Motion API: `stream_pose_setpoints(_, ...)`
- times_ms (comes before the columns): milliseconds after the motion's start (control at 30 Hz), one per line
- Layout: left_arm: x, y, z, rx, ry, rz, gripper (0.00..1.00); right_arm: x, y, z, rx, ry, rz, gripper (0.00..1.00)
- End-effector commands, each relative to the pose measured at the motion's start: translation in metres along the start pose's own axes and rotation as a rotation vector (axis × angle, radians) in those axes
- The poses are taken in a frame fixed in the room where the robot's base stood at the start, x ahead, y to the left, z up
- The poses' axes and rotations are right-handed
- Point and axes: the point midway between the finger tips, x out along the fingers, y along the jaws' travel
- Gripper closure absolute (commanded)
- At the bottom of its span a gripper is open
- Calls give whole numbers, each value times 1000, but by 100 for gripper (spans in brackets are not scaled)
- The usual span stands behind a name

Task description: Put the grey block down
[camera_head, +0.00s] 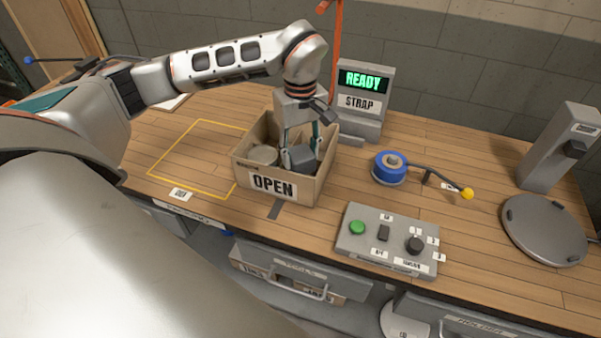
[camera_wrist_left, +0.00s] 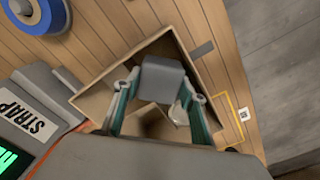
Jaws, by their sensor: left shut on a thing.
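The grey block (camera_head: 302,158) is between the fingers of my left gripper (camera_head: 300,140), inside the open cardboard box labelled OPEN (camera_head: 312,192). The left wrist view also shows the grey block (camera_wrist_left: 163,80) between the teal fingers of my left gripper (camera_wrist_left: 163,105), which is shut on it. The box (camera_wrist_left: 195,30) shows around them there. Whether the block touches the box floor I cannot tell. A round beige-grey item (camera_head: 264,155) sits beside the block in the box. My right gripper is not in view.
A READY/STRAP display (camera_head: 363,95) stands behind the box. A blue round device (camera_head: 389,168) with a yellow-tipped lever and a button panel (camera_head: 388,238) are to the right. A yellow-outlined area (camera_head: 200,150) left of the box looks clear. A grey round plate (camera_head: 545,228) is far right.

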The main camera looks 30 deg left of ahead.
Motion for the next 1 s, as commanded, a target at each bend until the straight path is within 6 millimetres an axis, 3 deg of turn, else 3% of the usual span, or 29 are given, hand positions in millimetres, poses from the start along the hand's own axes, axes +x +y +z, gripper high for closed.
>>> stream_pose_setpoints(100, 21, -1, 1, -1, -3, -3, 70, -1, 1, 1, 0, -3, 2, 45)
stream_pose_setpoints(367, 42, 0, 0, -1, -2, -2, 70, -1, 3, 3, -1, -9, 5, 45)
stream_pose_setpoints(567, 68, 0, 1, -1, -2, -2, 70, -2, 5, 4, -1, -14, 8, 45)
stream_pose_setpoints(1000, 75, 0, 0, 0, 1, 0, 70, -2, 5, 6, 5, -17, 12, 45)
